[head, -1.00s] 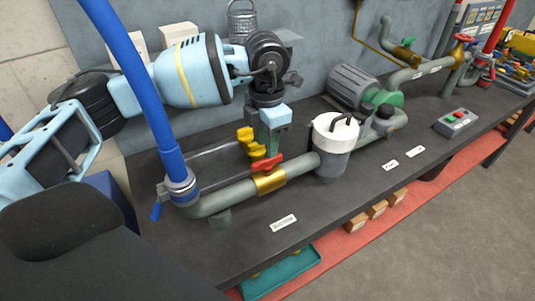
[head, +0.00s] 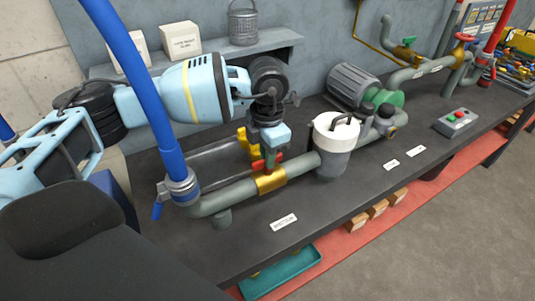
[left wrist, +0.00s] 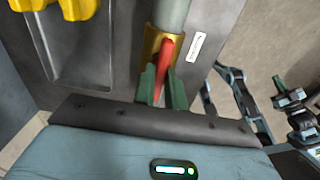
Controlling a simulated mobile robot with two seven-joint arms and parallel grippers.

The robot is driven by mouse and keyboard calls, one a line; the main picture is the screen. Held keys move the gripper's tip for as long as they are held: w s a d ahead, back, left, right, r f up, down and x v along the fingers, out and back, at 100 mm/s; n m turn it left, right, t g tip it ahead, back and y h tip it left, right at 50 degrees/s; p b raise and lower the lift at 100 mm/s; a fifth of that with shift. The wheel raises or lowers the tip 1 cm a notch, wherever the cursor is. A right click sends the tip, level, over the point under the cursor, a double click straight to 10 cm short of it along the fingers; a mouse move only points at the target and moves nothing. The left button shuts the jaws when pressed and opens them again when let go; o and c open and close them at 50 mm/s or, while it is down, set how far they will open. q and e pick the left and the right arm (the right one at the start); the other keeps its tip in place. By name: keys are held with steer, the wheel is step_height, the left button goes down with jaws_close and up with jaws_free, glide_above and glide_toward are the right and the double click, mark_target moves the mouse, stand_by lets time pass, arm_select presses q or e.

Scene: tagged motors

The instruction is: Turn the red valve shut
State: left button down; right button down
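The red valve handle (head: 280,158) sits on a brass valve body (head: 271,181) in the grey pipe (head: 232,196). It lies roughly along the pipe. In the left wrist view, the handle (left wrist: 166,54) runs down between the two green fingers of my left gripper (left wrist: 162,88). In the head view my left gripper (head: 268,155) is down at the handle, one finger partly covering it. The fingers stand close on either side; I cannot tell whether they press on it. In the left wrist view, parts of my right arm seem to show at the right, its gripper too unclear to read.
A blue hose (head: 143,90) rises at the left pipe end. A white-topped canister (head: 335,135) stands right of the valve. A label plate (head: 284,222) lies on the bench in front, where the surface is clear.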

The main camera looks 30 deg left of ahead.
steer(key=shift+s+f, duration=0.1)
steer(key=shift+s, duration=0.25)
arm_select(q)
steer(key=shift+m, duration=0.3)
steer(key=m, duration=0.4)
steer(key=shift+m, duration=0.3)
steer(key=m, duration=0.2)
steer(key=shift+m, duration=0.4)
steer(key=m+b, duration=0.1)
steer(key=m, duration=0.4)
steer(key=m+b, duration=0.1)
steer(key=m, duration=0.3)
steer(key=shift+m, duration=0.3)
arm_select(e)
steer(key=shift+s+a+f+g, duration=0.15)
steer(key=shift+s+f, duration=0.15)
steer(key=shift+f, duration=0.35)
steer(key=shift+s+d+f+g, duration=0.15)
steer(key=shift+s+f, duration=0.1)
steer(key=shift+f, duration=0.35)
steer(key=shift+a, duration=0.1)
arm_select(q)
steer(key=shift+m, duration=0.3)
arm_select(e)
steer(key=shift+w, duration=0.15)
arm_select(q)
steer(key=c, duration=1.5)
jaws_free()
